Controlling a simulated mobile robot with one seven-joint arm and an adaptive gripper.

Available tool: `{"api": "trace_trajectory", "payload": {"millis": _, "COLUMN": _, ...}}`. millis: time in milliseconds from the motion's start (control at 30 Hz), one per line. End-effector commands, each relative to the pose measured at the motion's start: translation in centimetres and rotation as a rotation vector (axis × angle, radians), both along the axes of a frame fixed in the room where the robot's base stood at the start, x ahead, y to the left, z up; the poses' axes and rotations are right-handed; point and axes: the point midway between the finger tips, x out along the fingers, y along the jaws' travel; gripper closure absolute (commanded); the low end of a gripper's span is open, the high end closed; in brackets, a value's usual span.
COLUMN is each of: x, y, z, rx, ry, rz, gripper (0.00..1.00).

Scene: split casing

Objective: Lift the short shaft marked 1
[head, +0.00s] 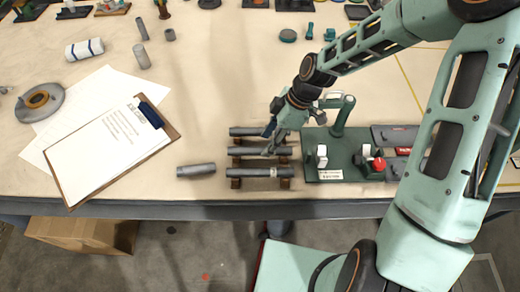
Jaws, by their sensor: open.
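Several grey shafts lie across brown supports on a rack (236,183) at the table's front middle. The front shaft (245,172) carries a small pale mark that I cannot read. A middle shaft (243,151) and a back shaft (243,131) lie behind it. A shorter loose grey cylinder (196,169) lies on the table left of the rack. I cannot tell which piece is marked 1. My gripper (270,143) is open over the right part of the rack, near the middle and back shafts and partly hiding them. Whether it touches a shaft is unclear.
A green fixture (335,148) with a post and a red knob stands right of the rack, close to my arm. A clipboard (110,148), a round flange (40,101) and grey cylinders (141,57) lie left. The table's middle back is clear.

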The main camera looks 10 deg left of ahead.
Motion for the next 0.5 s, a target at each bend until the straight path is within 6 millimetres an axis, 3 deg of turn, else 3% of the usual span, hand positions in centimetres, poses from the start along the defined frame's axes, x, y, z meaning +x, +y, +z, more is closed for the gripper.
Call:
{"api": "trace_trajectory", "payload": {"millis": 300, "x": -0.4, "y": 1.7, "z": -3.5, "rx": -0.001, "ry": 0.003, "rz": 0.001, "gripper": 0.58}}
{"api": "trace_trajectory", "payload": {"millis": 500, "x": -0.4, "y": 1.8, "z": -3.8, "rx": 0.000, "ry": 0.001, "rz": 0.000, "gripper": 0.58}}
